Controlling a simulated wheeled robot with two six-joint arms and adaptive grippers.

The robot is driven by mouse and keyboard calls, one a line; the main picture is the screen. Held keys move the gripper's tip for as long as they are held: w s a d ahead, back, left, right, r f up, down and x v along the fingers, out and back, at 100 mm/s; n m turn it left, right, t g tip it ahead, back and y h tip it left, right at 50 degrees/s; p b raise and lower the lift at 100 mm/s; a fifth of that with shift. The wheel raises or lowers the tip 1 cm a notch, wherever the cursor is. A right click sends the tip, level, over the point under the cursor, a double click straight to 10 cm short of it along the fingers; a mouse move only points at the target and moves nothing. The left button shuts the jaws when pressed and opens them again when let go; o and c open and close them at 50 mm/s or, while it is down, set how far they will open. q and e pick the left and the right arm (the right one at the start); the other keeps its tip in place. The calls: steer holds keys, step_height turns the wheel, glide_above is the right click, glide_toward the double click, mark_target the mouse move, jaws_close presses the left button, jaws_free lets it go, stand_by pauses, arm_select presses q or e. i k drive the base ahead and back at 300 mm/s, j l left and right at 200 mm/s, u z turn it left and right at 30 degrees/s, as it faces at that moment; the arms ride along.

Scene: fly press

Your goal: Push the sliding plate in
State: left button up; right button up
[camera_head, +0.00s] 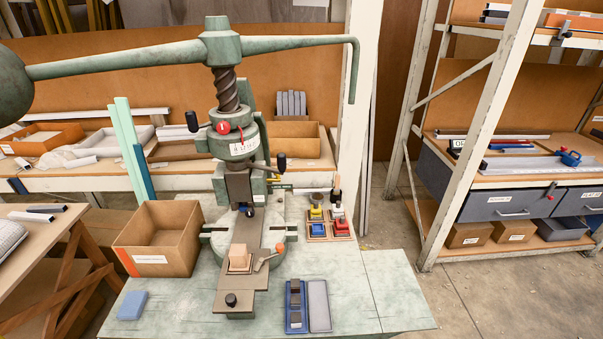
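The green fly press (222,75) stands on a pale green bench, its screw and ram upright above the bed. The sliding plate (232,285) is a flat brown-grey strip lying on the press bed and sticking out toward the front. It has a black knob (231,300) near its front end. A small tan block (239,259) sits on the plate, in front of the ram tool (240,190) rather than directly under it. Neither of my grippers shows.
An open cardboard box (160,238) stands left of the press. A blue block (132,305) lies at the bench's front left. A blue tray (296,306) and grey pad (319,306) lie front right. Coloured parts (328,219) stand behind them. The press's long handle (120,62) spans overhead.

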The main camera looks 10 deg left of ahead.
mark_target(236, 291)
steer(key=u, duration=1)
